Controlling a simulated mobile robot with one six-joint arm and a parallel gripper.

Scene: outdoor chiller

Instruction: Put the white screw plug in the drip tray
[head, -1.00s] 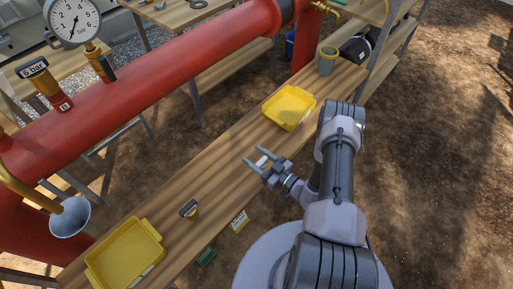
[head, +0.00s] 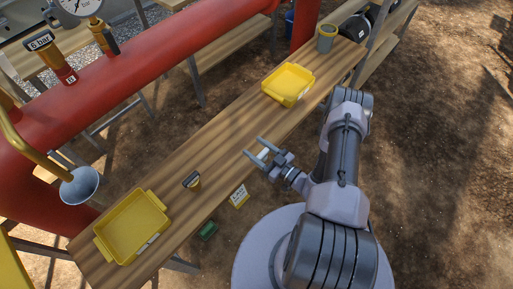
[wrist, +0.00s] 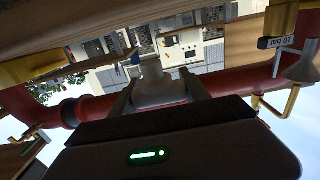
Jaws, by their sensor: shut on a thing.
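My gripper (head: 257,149) is over the near edge of the long wooden bench, between two yellow trays. It is shut on the white screw plug (head: 264,154), a small pale piece between the fingers. In the wrist view the plug (wrist: 154,86) shows as a whitish knob between the two fingers. One shallow yellow tray (head: 306,76) lies farther along the bench, and a second yellow tray (head: 104,250) lies at the near left end. Both look empty. I cannot tell from the pictures which is the drip tray.
A grey cup with a yellow rim (head: 326,40) stands at the far end. A red pipe (head: 160,62) and a metal funnel (head: 80,186) are left of the bench.

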